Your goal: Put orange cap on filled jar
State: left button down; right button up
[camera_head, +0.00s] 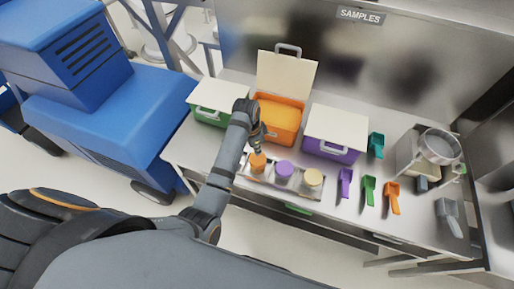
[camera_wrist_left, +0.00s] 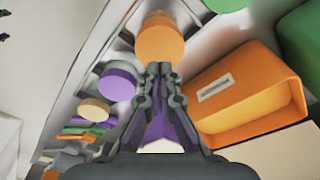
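The orange cap (camera_head: 258,162) is at the left of a row of round caps on a metal rack at the bench's front; a jar seems to be under it, but its contents are hidden. My left gripper (camera_head: 259,145) is just above and behind this cap. In the left wrist view, the fingertips (camera_wrist_left: 159,69) are together with nothing visible between them, and the orange cap (camera_wrist_left: 160,40) lies just beyond them. Purple (camera_head: 284,168) and cream (camera_head: 313,177) caps stand to its right. My right gripper is out of view.
A closed green bin (camera_head: 209,116) is at left, a closed purple bin (camera_head: 330,150) at right. Several scoops, including a purple one (camera_head: 345,183), lie right of the rack. A sieve device (camera_head: 437,147) stands at far right.

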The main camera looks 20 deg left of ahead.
aim_at(258, 158)
pick_arm(q)
jog(key=shift+f+b, duration=0.75)
jog(key=shift+f, duration=1.2)
notch_tip(258, 158, up, 3)
jog(key=p, duration=0.3)
jog(key=shift+f, duration=0.1)
jog(key=shift+r, duration=2.15)
